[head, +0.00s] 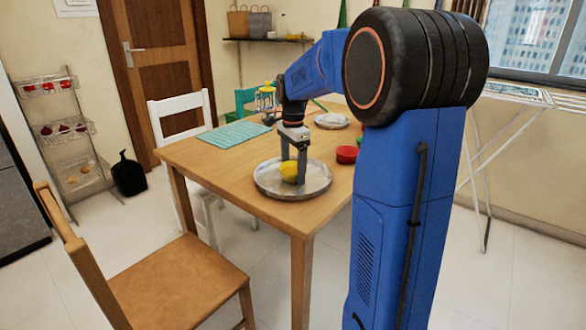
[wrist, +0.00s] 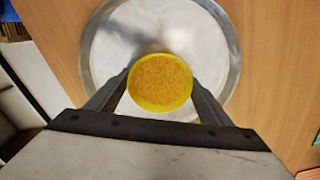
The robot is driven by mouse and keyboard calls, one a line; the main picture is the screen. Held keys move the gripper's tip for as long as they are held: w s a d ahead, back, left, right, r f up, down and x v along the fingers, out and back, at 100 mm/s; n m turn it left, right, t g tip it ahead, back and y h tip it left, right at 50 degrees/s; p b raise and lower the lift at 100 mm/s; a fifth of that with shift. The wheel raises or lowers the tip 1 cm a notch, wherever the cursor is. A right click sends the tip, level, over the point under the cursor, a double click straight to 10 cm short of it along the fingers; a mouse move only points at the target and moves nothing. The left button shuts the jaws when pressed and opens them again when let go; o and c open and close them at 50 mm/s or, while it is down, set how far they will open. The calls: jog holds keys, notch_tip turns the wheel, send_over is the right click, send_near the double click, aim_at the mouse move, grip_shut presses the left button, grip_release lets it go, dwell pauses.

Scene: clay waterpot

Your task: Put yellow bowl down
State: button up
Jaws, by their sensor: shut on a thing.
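The yellow bowl (head: 289,172) is at my gripper's fingertips, low over a round metal tray on the wooden table. My gripper (head: 297,168) points down and is shut on the bowl. In the wrist view the yellow bowl (wrist: 160,82) sits between the two fingers of my gripper (wrist: 160,92), with the tray behind it. The round metal tray (head: 265,186) lies near the table's front corner; it also shows in the wrist view (wrist: 105,55). I cannot tell whether the bowl touches the tray.
The wooden table (head: 205,155) also holds a red bowl (head: 346,154) to the right, a teal mat (head: 233,136) and a farther plate (head: 331,121). A wooden chair (head: 180,275) stands in front, and a white chair (head: 181,108) behind.

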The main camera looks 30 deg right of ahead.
jog(key=o, duration=1.1)
jog(key=shift+f, duration=0.15)
jog(key=shift+c, duration=0.2)
notch_tip(320, 180, up, 12)
jog(key=s+a+n+t, duration=0.1)
jog(key=s+a+n, duration=0.45)
jog(key=s, duration=0.25)
jog(key=s+a+f+n+t, duration=0.1)
jog(key=s+a+f+n, duration=0.2)
jog(key=s, duration=0.4)
jog(key=s+a+f+n+t, duration=0.1)
jog(key=s+a+f+n, duration=0.2)
jog(key=s+f+n, duration=0.3)
jog(key=s+a+f+n+t, duration=0.1)
jog(key=s+a+f+n, duration=0.3)
jog(key=s, duration=0.6)
notch_tip(320, 180, down, 2)
jog(key=shift+f+t, duration=0.1)
jog(key=shift+t, duration=0.3)
jog(key=shift+s, duration=0.1)
